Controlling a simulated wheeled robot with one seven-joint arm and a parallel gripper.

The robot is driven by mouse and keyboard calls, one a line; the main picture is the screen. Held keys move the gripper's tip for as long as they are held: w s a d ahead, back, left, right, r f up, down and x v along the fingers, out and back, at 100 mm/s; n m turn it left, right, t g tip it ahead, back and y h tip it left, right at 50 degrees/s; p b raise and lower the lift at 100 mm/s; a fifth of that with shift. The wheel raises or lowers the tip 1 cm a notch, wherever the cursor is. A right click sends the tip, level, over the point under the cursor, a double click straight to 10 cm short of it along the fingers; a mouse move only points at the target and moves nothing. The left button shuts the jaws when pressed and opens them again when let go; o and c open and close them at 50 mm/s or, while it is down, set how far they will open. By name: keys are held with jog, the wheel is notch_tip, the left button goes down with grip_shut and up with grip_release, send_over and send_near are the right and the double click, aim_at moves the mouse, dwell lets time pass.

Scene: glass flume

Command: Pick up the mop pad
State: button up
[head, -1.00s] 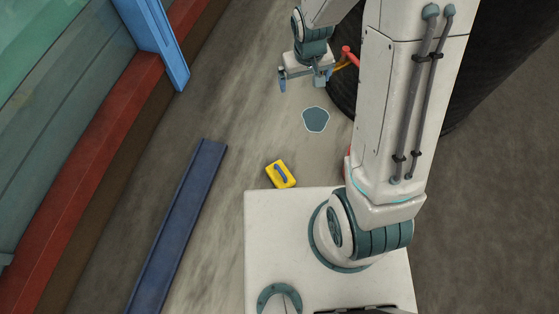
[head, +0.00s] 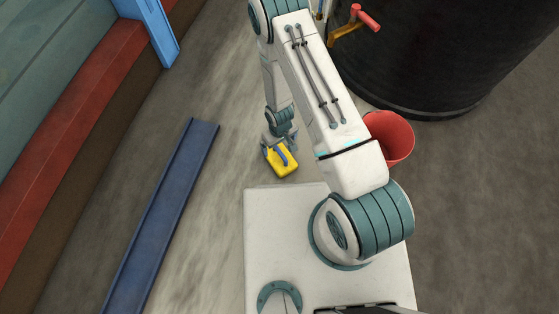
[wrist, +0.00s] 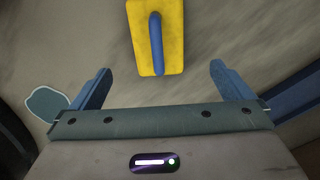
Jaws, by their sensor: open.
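The mop pad looks to be the yellow rectangular block (head: 284,164) with a blue bar handle on top. It lies on the floor just beyond the front edge of my white base. My gripper (head: 279,143) is low over its far end, partly covering it in the head view. In the wrist view the yellow pad (wrist: 143,42) is at top centre, its handle running lengthwise between the lines of the fingers. My gripper (wrist: 161,72) is open and empty there, with a finger to each side. I cannot tell the remaining height.
A flat blue-grey patch (wrist: 46,103) lies on the floor at left in the wrist view. A blue channel (head: 165,215) lies left of the pad. A red bucket (head: 398,137) and a dark tank (head: 430,65) stand right of my arm. Floor around the pad is clear.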

aim_at(280, 153)
notch_tip(280, 153, down, 8)
jog(key=b, duration=0.3)
jog(key=f+b, duration=0.3)
jog(key=f, duration=0.2)
jog(key=shift+w+d+f+b, duration=0.15)
jog(key=shift+w+f+b, duration=0.05)
jog(key=shift+b, duration=0.15)
jog(key=c, duration=0.9)
